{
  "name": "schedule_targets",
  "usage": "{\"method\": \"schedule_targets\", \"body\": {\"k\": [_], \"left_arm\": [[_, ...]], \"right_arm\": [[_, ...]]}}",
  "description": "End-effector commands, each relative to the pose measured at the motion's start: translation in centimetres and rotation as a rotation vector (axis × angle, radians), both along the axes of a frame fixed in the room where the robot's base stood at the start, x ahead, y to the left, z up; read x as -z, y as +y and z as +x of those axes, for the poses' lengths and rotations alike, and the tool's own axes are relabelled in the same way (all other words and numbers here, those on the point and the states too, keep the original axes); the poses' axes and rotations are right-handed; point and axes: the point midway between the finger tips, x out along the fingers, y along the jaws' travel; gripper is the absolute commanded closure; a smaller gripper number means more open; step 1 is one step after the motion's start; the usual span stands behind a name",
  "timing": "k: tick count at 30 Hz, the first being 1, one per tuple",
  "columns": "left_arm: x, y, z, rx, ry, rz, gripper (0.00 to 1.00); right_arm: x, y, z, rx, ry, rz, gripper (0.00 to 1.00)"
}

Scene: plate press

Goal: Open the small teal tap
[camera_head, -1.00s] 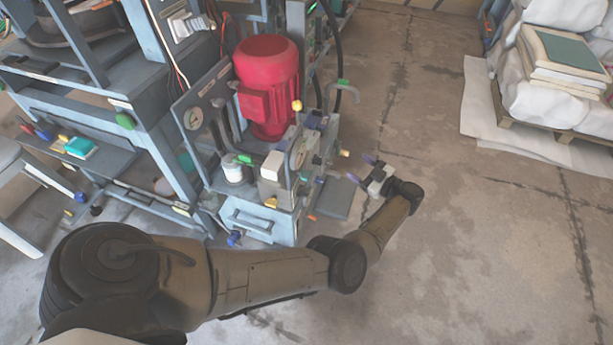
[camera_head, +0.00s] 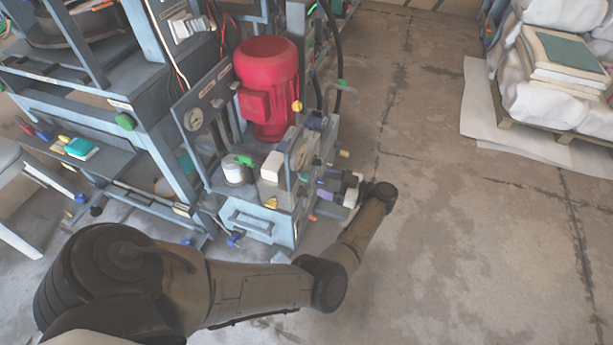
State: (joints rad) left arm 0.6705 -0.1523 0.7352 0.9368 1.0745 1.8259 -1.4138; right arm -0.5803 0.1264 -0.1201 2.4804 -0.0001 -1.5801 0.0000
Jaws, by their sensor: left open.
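My left gripper (camera_head: 326,184) is open at the right side of the hydraulic unit (camera_head: 262,222) with the red motor. Its two purple-blue fingers point left at the unit's valve face. A small green handle (camera_head: 303,176) sits on that face, just left of the fingertips. I cannot tell whether it is the small teal tap, or whether the fingers touch or surround anything. Larger green handles show on the unit's top (camera_head: 243,160) and on a bent pipe behind (camera_head: 345,85). My right gripper is not in view.
The red motor (camera_head: 268,85) stands on the unit behind the valves. A yellow knob (camera_head: 296,106) and a gauge (camera_head: 193,119) are close by. The blue press frame (camera_head: 150,95) is at left. The concrete floor at right is clear up to a loaded pallet (camera_head: 570,137).

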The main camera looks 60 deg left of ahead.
Motion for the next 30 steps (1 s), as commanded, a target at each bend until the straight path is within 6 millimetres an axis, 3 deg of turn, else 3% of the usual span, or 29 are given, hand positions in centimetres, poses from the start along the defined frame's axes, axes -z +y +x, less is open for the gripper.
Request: {"method": "schedule_targets", "body": {"k": [12, 28, 30], "left_arm": [[0.2, 4.3, -3.7, 0.0, -0.001, 0.001, 0.34], [0.0, 5.1, -4.5, 0.001, 0.0, 0.0, 0.34], [0.0, 5.1, -4.5, 0.001, 0.0, 0.0, 0.4]], "right_arm": [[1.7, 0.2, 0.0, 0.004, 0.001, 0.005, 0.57], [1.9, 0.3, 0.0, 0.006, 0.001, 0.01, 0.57], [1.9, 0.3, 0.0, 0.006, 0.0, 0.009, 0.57]]}}
